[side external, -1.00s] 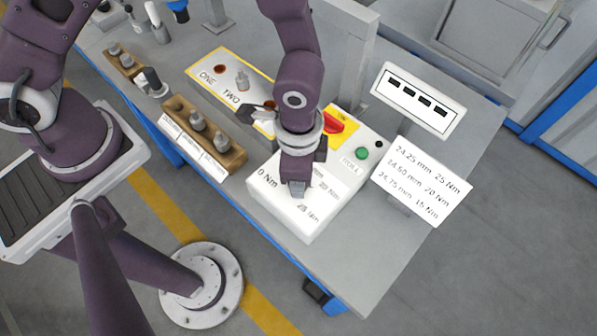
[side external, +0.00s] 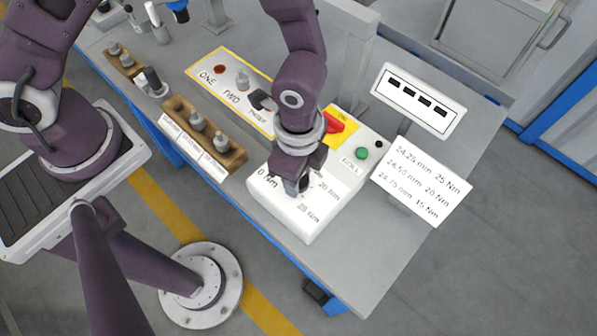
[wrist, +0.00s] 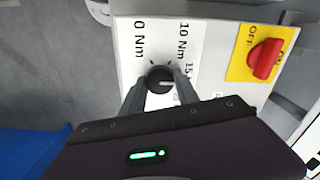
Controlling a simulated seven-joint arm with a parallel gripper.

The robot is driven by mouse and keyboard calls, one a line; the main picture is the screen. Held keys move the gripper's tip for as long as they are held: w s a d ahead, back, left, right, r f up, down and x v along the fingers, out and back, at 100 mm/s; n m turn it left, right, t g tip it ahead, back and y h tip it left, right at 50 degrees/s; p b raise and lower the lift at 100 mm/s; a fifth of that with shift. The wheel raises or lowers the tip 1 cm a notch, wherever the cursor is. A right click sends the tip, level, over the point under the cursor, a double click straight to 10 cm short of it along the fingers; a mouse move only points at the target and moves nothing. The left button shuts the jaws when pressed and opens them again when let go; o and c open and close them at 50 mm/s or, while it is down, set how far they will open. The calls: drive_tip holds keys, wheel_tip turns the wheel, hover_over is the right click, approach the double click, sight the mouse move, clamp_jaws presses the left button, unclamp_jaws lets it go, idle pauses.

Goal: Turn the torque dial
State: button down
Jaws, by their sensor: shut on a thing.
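The torque dial (wrist: 159,78) is a round black knob on the white control box (side external: 275,212). In the wrist view it sits between "0 Nm", "10 Nm" and a partly hidden "15" label, with a pale mark on its right side. My gripper (wrist: 158,88) has one finger on each side of the dial and is shut on it. In the side external view my gripper (side external: 300,186) points down onto the box top and hides the dial. The "20 Nm" and "25 Nm" labels show beside it there.
A red switch (wrist: 264,59) on a yellow plate and a green button (side external: 361,153) are close by on the box. A wooden block with fittings (side external: 205,135) stands to the left. A sign with torque values (side external: 421,181) stands to the right.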

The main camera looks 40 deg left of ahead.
drive_tip(key=c, duration=0.9)
unclamp_jaws()
drive_tip(key=shift+r, duration=0.15)
wheel_tip(320, 180, up, 7)
drive_tip(key=shift+f, duration=0.1)
